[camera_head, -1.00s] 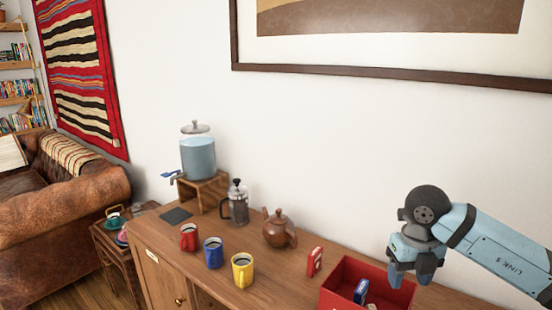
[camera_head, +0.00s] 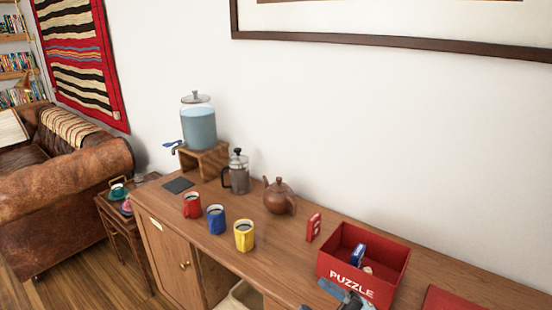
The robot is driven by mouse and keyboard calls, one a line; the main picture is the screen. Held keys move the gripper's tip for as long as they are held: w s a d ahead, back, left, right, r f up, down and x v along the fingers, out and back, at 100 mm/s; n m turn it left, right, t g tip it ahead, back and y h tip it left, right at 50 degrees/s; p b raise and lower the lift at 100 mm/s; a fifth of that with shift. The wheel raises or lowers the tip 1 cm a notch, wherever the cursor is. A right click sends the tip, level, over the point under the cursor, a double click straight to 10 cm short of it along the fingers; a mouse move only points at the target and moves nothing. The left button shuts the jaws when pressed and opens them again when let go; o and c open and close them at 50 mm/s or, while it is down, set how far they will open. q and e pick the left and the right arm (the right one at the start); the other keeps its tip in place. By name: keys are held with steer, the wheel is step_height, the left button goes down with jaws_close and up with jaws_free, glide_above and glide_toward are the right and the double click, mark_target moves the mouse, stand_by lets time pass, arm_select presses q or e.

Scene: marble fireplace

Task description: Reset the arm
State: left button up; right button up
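Part of my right arm, light blue and grey, pokes in at the bottom edge (camera_head: 347,295), in front of the red box. It looks like the gripper end, but it is cut off by the frame, so I cannot tell whether its fingers are open or shut. No held object shows there. My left gripper is not in view.
The red PUZZLE box (camera_head: 390,250) holds a blue item (camera_head: 357,255).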

steer(key=s+d+f+m+h, duration=0.45)
steer(key=f+m+h, duration=0.2)
steer(key=f, duration=0.25)
steer(key=s+d+f+m+h, duration=0.3)
steer(key=s+f+m+h, duration=0.2)
steer(key=f+m, duration=0.25)
steer(key=s+d+f+m+h, duration=0.35)
steer(key=f+m+h, duration=0.2)
steer(key=f, duration=0.45)
step_height(320, 180, up, 11)
steer(key=s+p, duration=0.1)
steer(key=p, duration=1.1)
steer(key=shift+s+d, duration=0.35)
